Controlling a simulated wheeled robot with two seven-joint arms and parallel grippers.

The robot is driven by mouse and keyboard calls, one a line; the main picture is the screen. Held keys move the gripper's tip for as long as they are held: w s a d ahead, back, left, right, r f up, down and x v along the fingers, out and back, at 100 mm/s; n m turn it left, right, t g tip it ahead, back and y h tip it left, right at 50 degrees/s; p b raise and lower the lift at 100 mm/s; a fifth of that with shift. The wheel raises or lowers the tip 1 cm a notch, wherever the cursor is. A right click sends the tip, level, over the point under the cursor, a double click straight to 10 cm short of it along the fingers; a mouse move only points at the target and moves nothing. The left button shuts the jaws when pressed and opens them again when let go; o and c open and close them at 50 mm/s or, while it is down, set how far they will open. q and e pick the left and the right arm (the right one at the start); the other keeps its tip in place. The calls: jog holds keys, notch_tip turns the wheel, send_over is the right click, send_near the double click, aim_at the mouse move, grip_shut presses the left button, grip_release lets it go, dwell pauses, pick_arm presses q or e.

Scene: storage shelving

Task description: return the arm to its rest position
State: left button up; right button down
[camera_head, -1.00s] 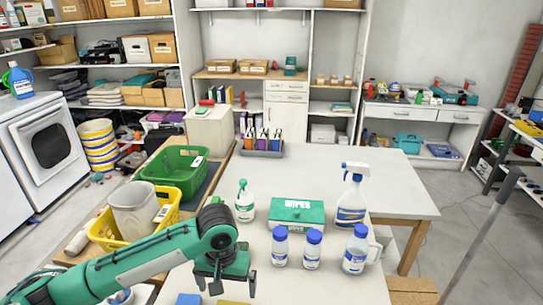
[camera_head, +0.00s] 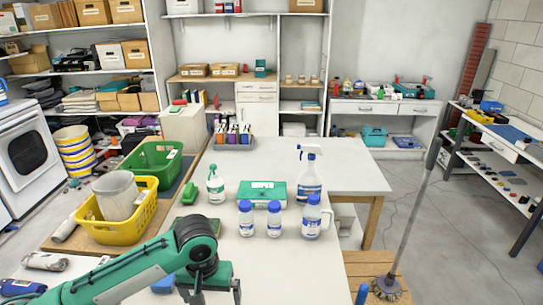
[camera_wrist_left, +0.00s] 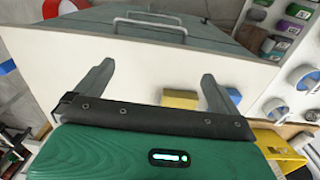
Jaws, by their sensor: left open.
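My left arm comes in from the lower left in the head view, green with a dark wrist joint. My left gripper (camera_head: 208,293) is at the bottom of the head view, over the near part of the white table (camera_head: 300,262); its fingertips are cut off there. In the left wrist view the left gripper (camera_wrist_left: 152,82) has its two dark fingers spread wide with nothing between them. A yellow block (camera_wrist_left: 180,98) shows beyond and between the fingers, apart from them. My right gripper is in neither view.
Bottles, a green wipes box (camera_head: 262,191) and a spray bottle (camera_head: 309,175) stand on the table ahead of the gripper. A yellow basket (camera_head: 118,232) and a green basket (camera_head: 151,160) sit to the left. A mop (camera_head: 412,215) stands right, beside open floor.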

pick_arm(q)
jog(key=s+d+f+m+t+h, duration=0.25)
jog(key=s+d+f, duration=0.25)
jog(key=s+f, duration=0.25)
jog(key=s+a+f+n+y, duration=0.1)
jog(key=s+a+f+y, duration=0.3)
jog(key=s+a, duration=1)
notch_tip(320, 180, down, 32)
jog(key=h, duration=0.1)
jog(key=s+a+f+g, duration=0.1)
jog(key=s+a+f, duration=0.1)
jog(key=s+f, duration=0.7)
jog(key=s+a+f, duration=0.1)
jog(key=s+f, duration=0.9)
jog(key=shift+s+a+f+g, duration=0.15)
jog(key=shift+a+f+g, duration=0.05)
jog(key=shift+a+g, duration=0.2)
